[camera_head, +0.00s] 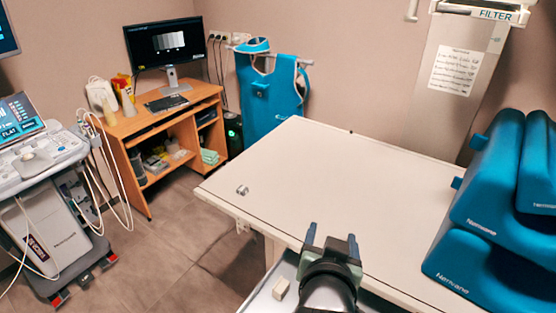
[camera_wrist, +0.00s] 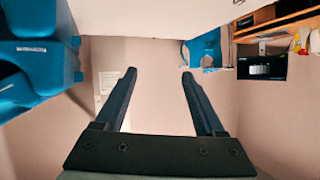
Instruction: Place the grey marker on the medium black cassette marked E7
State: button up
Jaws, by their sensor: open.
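My gripper (camera_head: 331,240) is open and empty, above the near edge of the white table (camera_head: 330,180). In the wrist view, its two dark fingers (camera_wrist: 159,74) stand apart with only wall between them. A small grey metallic object (camera_head: 242,190) is on the table near its left edge; it is too small to tell whether it is the grey marker. I cannot make out a black cassette marked E7 in either view.
Blue cushions (camera_head: 495,215) are stacked on the table's right end. A wooden desk (camera_head: 165,115) with a monitor (camera_head: 165,45) stands at the back left. An ultrasound cart (camera_head: 45,190) is at the far left. A small beige block (camera_head: 280,289) is below the table's near edge. The table's middle is clear.

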jog(key=a+r+n+t+y, duration=0.1)
jog(key=a+r+t, duration=0.25)
jog(key=r, duration=0.95)
jog(key=a+r+n+t, duration=0.2)
jog(key=r+t, duration=0.3)
jog(key=r, duration=0.9)
jog(key=s+a+r+t+y, duration=0.1)
jog(key=s+a+r+t, duration=0.1)
jog(key=s+r, duration=0.3)
jog(key=s+a+r+n+t+y, duration=0.1)
jog(key=s+r+t, duration=0.3)
jog(key=r, duration=0.7)
jog(key=shift+s+a+r, duration=0.2)
jog(key=shift+s+a, duration=0.25)
jog(key=shift+s, duration=0.55)
jog(key=shift+f+t, duration=0.15)
jog(key=shift+t, duration=0.1)
